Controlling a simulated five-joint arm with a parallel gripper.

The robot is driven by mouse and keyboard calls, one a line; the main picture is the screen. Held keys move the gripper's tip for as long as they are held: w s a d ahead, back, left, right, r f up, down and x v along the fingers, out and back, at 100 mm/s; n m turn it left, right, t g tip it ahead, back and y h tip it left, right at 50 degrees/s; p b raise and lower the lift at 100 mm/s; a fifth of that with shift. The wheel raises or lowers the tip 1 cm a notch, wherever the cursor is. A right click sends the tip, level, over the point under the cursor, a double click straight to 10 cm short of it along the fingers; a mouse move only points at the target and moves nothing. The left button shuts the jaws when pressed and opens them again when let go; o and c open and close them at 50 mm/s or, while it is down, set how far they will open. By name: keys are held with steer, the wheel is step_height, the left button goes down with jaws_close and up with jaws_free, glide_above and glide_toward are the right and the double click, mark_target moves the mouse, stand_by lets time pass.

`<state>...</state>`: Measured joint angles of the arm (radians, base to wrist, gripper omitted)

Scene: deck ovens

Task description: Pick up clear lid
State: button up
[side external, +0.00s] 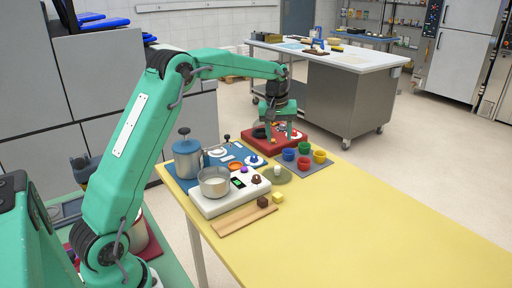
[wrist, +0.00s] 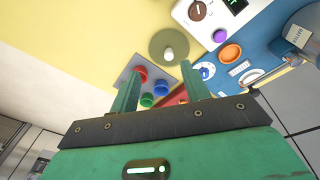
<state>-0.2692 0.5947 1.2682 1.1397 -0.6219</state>
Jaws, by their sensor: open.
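The clear lid (side external: 268,178) looks like a flat, see-through, olive-tinted disc with a pale knob. It lies on the yellow table, right of the white scale-like device. In the wrist view the lid (wrist: 160,37) is at top centre, beyond my fingertips, with its knob fully visible. My gripper (side external: 279,138) points down above the red board, behind the lid and apart from it. In the wrist view my gripper (wrist: 161,73) has its two green fingers spread with nothing held between them.
A grey mat (side external: 318,170) with several coloured cups is right of the lid. A white device (side external: 208,207) bearing a metal pot (side external: 214,183) is to its left. A blue board (side external: 178,183) and red board (side external: 262,148) lie behind. The table's front right (side external: 370,230) is clear.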

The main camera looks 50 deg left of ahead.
mark_target(277, 167)
steer(key=w+a+f, duration=0.1)
steer(key=f, duration=0.2)
steer(key=w+a+f+n, duration=0.1)
steer(key=a+f, duration=0.1)
steer(key=f, duration=0.1)
steer(key=w+a+f+n+g, duration=0.1)
steer(key=w+a+f, duration=0.1)
steer(key=f, duration=0.1)
steer(key=shift+a+f, duration=0.15)
steer(key=shift+a, duration=0.05)
steer(key=shift+w+d+f, duration=0.1)
steer(key=shift+f, duration=1.85)
steer(key=shift+w+f, duration=0.1)
steer(key=shift+f, duration=1.85)
steer(key=c, duration=1)
steer(key=shift+r, duration=0.2)
steer(key=shift+r, duration=0.5)
step_height(277, 167, up, 3)
steer(key=shift+r, duration=0.1)
steer(key=d+r, duration=0.2)
steer(key=d, duration=0.1)
steer(key=s+d+r, duration=0.1)
steer(key=d+r, duration=0.1)
steer(key=d, duration=0.2)
steer(key=s+d+r, duration=0.1)
steer(key=d+r, duration=0.1)
steer(key=d, duration=0.2)
steer(key=shift+s+d+r, duration=0.2)
steer(key=shift+r, duration=0.05)
